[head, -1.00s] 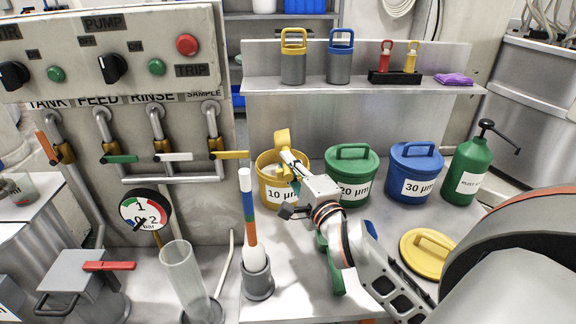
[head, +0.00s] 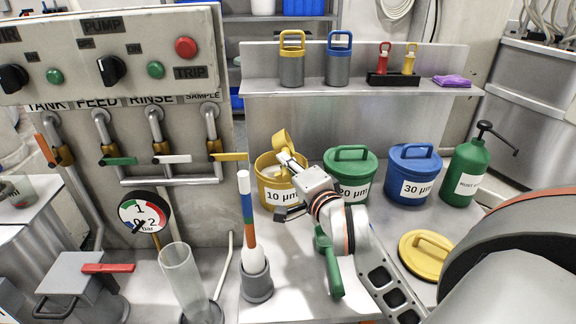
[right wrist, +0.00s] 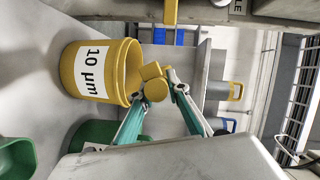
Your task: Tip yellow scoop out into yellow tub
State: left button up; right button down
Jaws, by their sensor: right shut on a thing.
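The yellow tub (head: 271,196), labelled 10 µm, stands open on the bench, pale contents just showing inside. In the right wrist view the tub (right wrist: 113,72) appears lying sideways. My right gripper (head: 288,160) is shut on the yellow scoop (head: 282,139), at the tub's mouth. The scoop looks tilted; whether anything is in it I cannot tell. In the right wrist view the scoop (right wrist: 154,89) is between the fingertips, overlapping the tub's rim; contact cannot be told. My left gripper is not in view.
The lidded green tub (head: 351,180) and blue tub (head: 414,184) stand to the right. A yellow lid (head: 418,262) and a green scoop (head: 328,262) lie on the bench. A holder with a striped stick (head: 257,281) stands front left. A shelf (head: 360,86) runs behind.

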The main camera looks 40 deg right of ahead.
jog(key=shift+a+n, duration=0.1)
jog(key=shift+n, duration=0.2)
